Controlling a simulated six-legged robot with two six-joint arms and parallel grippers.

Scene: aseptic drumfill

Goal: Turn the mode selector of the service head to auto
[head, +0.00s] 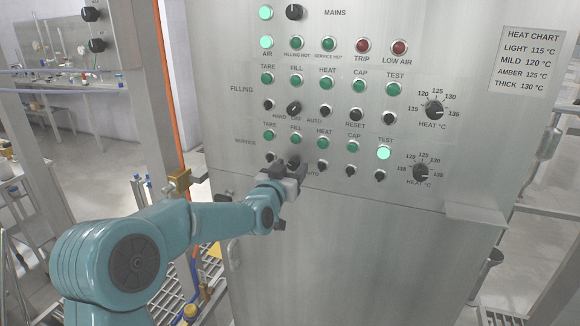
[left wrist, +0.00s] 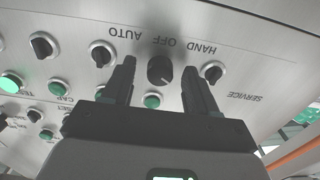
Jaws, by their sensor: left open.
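The service head's mode selector is a round black knob (left wrist: 160,70) in the left wrist view, with HAND, OFF and AUTO lettered beside it, upside down there. I cannot tell for sure which mark its pointer faces. My left gripper (left wrist: 161,82) is open, one finger on each side of the knob, with gaps to it. In the head view my left gripper (head: 284,182) is at the SERVICE row and partly hides the selector (head: 293,163) and its lettering. My right gripper is in neither view.
The steel panel (head: 350,215) carries a like FILLING selector (head: 294,108) above. Small black switches flank the service selector, one (left wrist: 103,53) near a finger. Green buttons lie above; the service TEST lamp (head: 384,153) is lit. A heat dial (head: 421,172) is at right.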

